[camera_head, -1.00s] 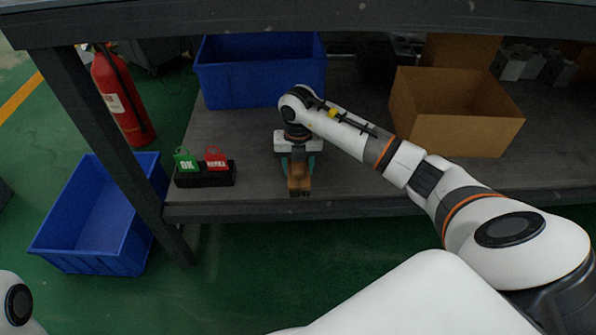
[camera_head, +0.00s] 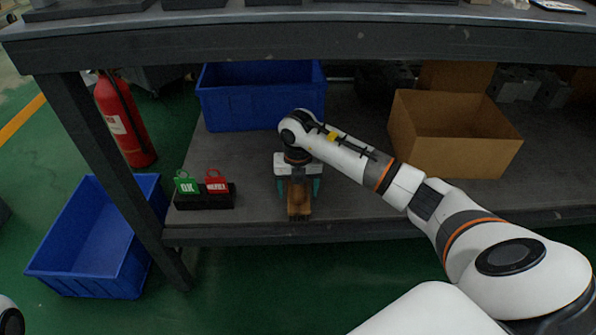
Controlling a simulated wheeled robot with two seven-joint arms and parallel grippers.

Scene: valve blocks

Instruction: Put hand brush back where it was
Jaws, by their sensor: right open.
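The hand brush (camera_head: 299,203) shows as a brown wooden piece near the front edge of the lower shelf (camera_head: 400,213). My right gripper (camera_head: 299,190) is above it, pointing down, with its teal fingers spread open on either side of the brown piece. The gripper body hides the back of the brush, and I cannot tell whether the fingers touch it. Of my left arm only a small piece shows at the bottom left corner; its gripper is out of view.
A blue crate (camera_head: 262,108) and a cardboard box (camera_head: 450,150) stand on the shelf. A black holder with green and red tags (camera_head: 205,198) is left of the gripper. A blue bin (camera_head: 95,250) and a fire extinguisher (camera_head: 122,120) stand on the floor. The table top (camera_head: 330,42) overhangs the shelf.

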